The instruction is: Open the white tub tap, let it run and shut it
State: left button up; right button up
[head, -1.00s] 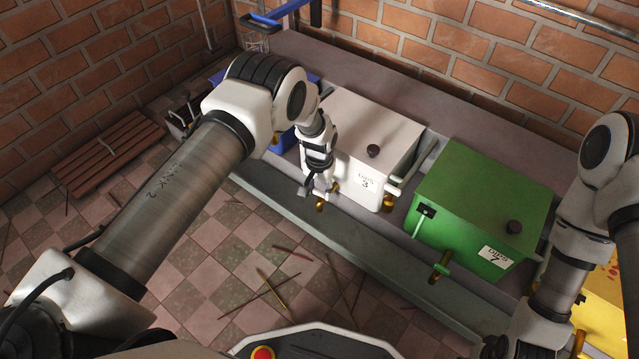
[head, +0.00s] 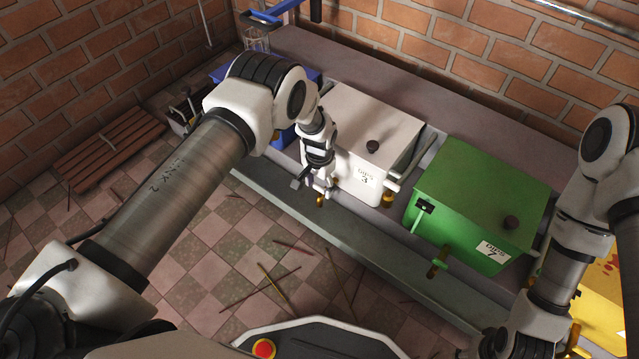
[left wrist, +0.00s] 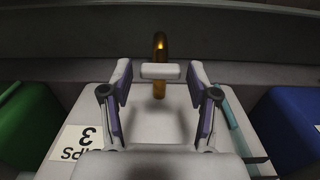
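The white tub (head: 372,118), labelled DIPS 3, stands between the blue and green tubs. Its brass tap (head: 320,200) is at the front, partly hidden by my left gripper (head: 314,190). In the left wrist view, the brass tap (left wrist: 159,50) carries a white handle (left wrist: 160,71) lying crosswise. My left gripper (left wrist: 159,82) is open, with one finger on each side of the handle and small gaps visible. The white tub's top (left wrist: 150,100) shows below it. My right gripper (head: 490,345) is at the lower right edge, dark and partly cut off; its fingers are unclear.
The green tub (head: 478,195) with its own tap (head: 438,264) is to the right, and a yellow tub (head: 600,310) is beyond it. The blue tub (head: 285,138) is partly behind my left arm. Sticks lie on the tiled floor (head: 235,235), which is otherwise open.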

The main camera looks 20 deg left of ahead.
aim_at(319, 187)
pick_arm(q)
notch_tip(319, 187, up, 12)
dwell(0.6)
